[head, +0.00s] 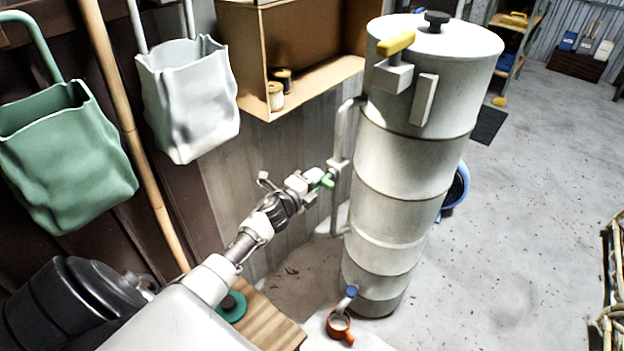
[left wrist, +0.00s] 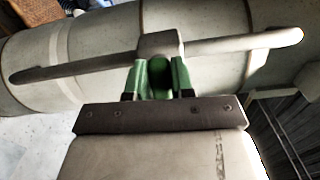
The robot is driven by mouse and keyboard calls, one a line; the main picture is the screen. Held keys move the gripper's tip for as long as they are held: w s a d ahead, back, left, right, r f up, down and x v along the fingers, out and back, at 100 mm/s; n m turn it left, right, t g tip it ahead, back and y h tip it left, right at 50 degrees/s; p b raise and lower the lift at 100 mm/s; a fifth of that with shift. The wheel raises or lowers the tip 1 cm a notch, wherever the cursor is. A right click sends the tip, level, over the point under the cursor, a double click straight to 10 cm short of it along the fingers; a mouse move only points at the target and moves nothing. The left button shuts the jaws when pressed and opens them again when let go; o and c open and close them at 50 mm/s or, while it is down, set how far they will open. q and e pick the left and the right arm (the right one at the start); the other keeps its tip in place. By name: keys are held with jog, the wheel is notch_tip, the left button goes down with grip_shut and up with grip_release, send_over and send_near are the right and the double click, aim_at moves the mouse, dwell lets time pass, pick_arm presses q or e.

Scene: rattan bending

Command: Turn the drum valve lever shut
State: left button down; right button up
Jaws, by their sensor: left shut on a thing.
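The tall pale drum (head: 405,165) stands upright at the middle right. A grey pipe (head: 342,135) runs down its left side with a valve on it. A green valve lever (head: 327,182) sticks out from this valve. My left gripper (head: 314,178) reaches it from the lower left and is shut on it. In the left wrist view, the pipe (left wrist: 70,68) crosses the picture with the valve body (left wrist: 158,44) at its middle. Green shows between and along the jaws (left wrist: 158,92); the lever is partly hidden there. My right gripper is not in view.
A wooden shelf (head: 320,85), a bamboo pole (head: 130,130) and hanging bags (head: 187,100) line the wall. The floor at right is open.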

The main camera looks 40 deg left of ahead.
pick_arm(q)
jog(key=shift+a+r+n, duration=0.1)
jog(key=shift+a+n, duration=0.1)
jog(key=shift+n, duration=0.4)
jog(key=c, duration=1)
grip_release()
jog(key=shift+o, duration=0.2)
jog(key=shift+d, duration=0.1)
jog(key=s, duration=1.1)
jog(key=shift+s+a, duration=0.4)
jog(key=shift+a, duration=0.05)
